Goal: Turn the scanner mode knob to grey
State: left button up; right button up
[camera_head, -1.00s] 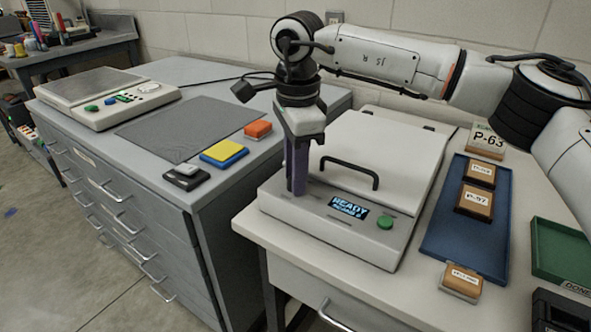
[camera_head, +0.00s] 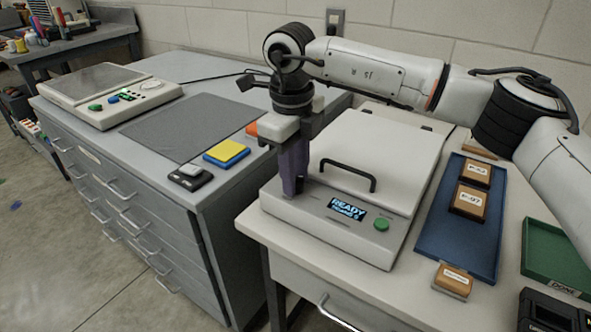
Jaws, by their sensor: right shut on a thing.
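The scanner (camera_head: 395,248) is a pale box with a closed lid (camera_head: 385,148) and a black lid handle (camera_head: 348,174). Its front panel has a lit display (camera_head: 347,209) reading READY, with a smaller second line I cannot read surely, and a green button (camera_head: 380,223). My right gripper (camera_head: 293,190) points straight down at the left end of this panel. Its purple fingers are shut on the mode knob, which they hide. The knob's pointer and any colour marks around it cannot be seen. My left gripper is not in view.
A blue tray (camera_head: 436,240) with labelled boxes lies right of the scanner, beside a green tray (camera_head: 548,253). A labelled box (camera_head: 453,281) sits at the blue tray's near edge. On the left cabinet are a scale (camera_head: 112,97), a grey mat (camera_head: 185,128) and yellow and orange blocks.

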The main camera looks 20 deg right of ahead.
jog(key=m+p, duration=0.1)
jog(key=m, duration=0.2)
jog(key=shift+r+m, duration=0.1)
jog(key=shift+m, duration=1.4)
jog(key=shift+m+p, duration=0.3)
jog(key=o, duration=1)
jog(key=shift+o, duration=0.2)
notch_tip(320, 180, up, 10)
jog(key=shift+a+p, duration=0.3)
jog(key=shift+p, duration=0.1)
jog(key=shift+r, duration=0.1)
